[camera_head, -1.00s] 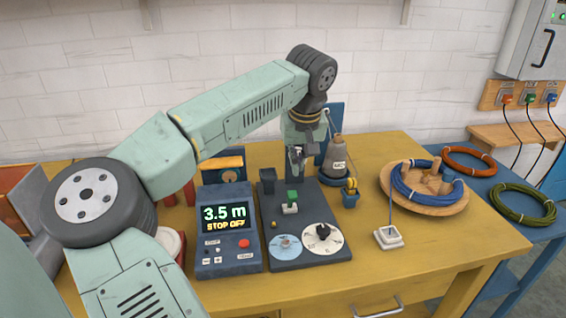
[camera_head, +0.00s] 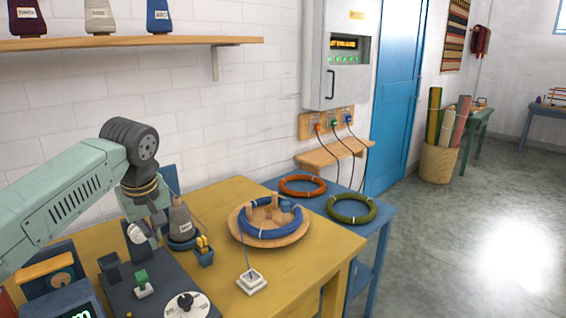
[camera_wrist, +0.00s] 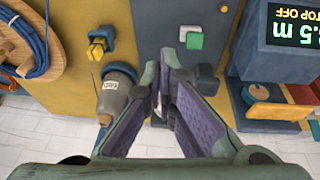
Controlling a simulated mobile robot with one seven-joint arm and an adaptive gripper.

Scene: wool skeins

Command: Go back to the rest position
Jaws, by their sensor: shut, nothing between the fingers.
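My gripper (camera_head: 146,240) hangs over the back of the yellow table, above the dark-blue winding device (camera_head: 155,293). In the wrist view my gripper (camera_wrist: 162,97) shows its two purple-padded fingers with the tips together and nothing between them. The grey cone of yarn (camera_head: 181,222) stands just right of my gripper in the head view. In the wrist view the cone (camera_wrist: 117,92) lies close beside the fingers. The device's green switch (camera_wrist: 194,40) is clear of the fingers. No rest position is marked in view.
A round wooden tray (camera_head: 268,243) holds a blue skein (camera_head: 285,226). A small white block (camera_head: 251,281) sits in front of it. Orange (camera_head: 302,186) and green (camera_head: 351,209) skeins lie on the blue side table. The floor (camera_head: 480,240) at right is open.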

